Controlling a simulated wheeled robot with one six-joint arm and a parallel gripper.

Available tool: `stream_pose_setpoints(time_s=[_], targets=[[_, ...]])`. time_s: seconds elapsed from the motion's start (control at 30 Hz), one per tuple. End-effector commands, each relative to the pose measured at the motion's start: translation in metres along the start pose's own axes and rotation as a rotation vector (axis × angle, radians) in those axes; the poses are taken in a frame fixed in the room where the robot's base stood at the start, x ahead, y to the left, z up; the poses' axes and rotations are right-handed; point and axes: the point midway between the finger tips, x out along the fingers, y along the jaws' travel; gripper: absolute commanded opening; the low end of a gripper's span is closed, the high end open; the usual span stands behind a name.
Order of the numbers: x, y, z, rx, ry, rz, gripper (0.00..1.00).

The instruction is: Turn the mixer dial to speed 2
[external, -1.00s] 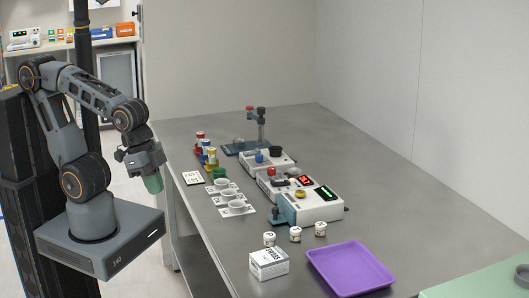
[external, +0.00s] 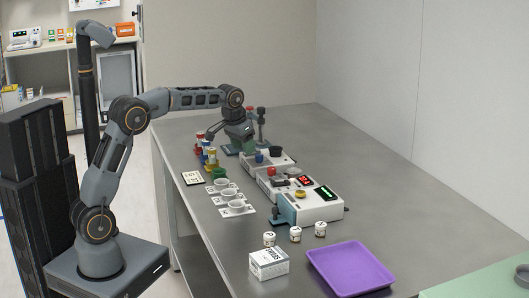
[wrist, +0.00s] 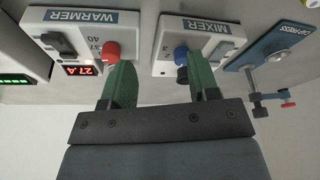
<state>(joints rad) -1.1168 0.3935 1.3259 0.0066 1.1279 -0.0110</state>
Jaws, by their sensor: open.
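The dial's pointer is too small to read. In the external view the mixer (external: 283,162) stands toward the far end of the table, with its blue dial (external: 259,158) visible. My gripper (wrist: 160,75) is open, its green fingers apart and nothing between them clearly held.
The warmer (wrist: 80,25) with a red knob (wrist: 112,51) is close to the left finger. The capping press (wrist: 270,55) stands on the mixer's other side.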

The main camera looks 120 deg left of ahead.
Motion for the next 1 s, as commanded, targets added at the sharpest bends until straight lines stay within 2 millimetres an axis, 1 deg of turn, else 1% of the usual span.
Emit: stream_pose_setpoints(time_s=[0.03, 0.1, 0.17, 0.2, 0.3, 0.4, 0.57, 0.8, 1.0], targets=[[0.001, -0.016, -0.014, -0.028, 0.019, -0.008, 0.55], [-0.007, -0.026, -0.029, -0.046, 0.045, -0.014, 0.55], [-0.018, -0.028, -0.040, -0.050, 0.066, -0.015, 0.55], [-0.026, -0.027, -0.045, -0.049, 0.081, -0.015, 0.55], [-0.045, -0.027, -0.053, -0.049, 0.112, -0.015, 0.55], [-0.050, -0.026, -0.055, -0.050, 0.113, -0.015, 0.55], [-0.028, -0.026, -0.053, -0.050, 0.094, -0.014, 0.55], [0.019, -0.027, -0.057, -0.050, 0.094, -0.014, 0.55], [0.052, -0.027, -0.061, -0.050, 0.096, -0.014, 0.55]])
